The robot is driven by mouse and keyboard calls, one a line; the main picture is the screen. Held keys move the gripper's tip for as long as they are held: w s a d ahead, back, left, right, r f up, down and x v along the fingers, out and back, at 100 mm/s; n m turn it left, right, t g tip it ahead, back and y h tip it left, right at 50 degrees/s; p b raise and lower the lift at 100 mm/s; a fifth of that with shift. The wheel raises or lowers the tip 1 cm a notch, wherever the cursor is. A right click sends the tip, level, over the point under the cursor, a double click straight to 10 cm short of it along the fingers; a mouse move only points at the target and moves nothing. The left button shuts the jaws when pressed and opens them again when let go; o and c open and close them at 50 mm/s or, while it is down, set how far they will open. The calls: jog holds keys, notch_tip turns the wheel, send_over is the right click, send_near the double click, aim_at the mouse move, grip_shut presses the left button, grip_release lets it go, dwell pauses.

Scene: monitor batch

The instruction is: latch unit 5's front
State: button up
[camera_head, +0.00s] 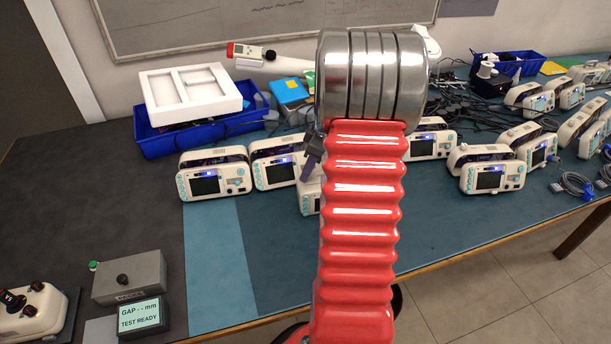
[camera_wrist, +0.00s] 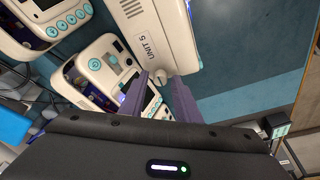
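In the wrist view, a cream-white casing marked UNIT 5 (camera_wrist: 157,28) lies just beyond my gripper (camera_wrist: 161,79). A small round grey knob (camera_wrist: 161,76) at its lower end shows between the fingertips. The two purple-grey fingers are apart, one on each side of the knob. I cannot tell whether they touch it or whether the front is fully closed. In the head view, my red arm hides most of a unit (camera_head: 308,197) in the middle of the table. Part of my purple gripper (camera_head: 312,156) shows above it.
White monitors (camera_head: 213,175) stand left of the arm, and more (camera_head: 492,172) stand right. A blue bin (camera_head: 160,143) holds white foam (camera_head: 190,92) behind. A grey box (camera_head: 130,279) and TEST READY display (camera_head: 139,316) sit front left. The teal table strip (camera_head: 215,260) is clear.

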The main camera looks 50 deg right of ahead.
jog(key=shift+r, duration=1.1)
jog(key=shift+f, duration=0.15)
jog(key=shift+f, duration=1.1)
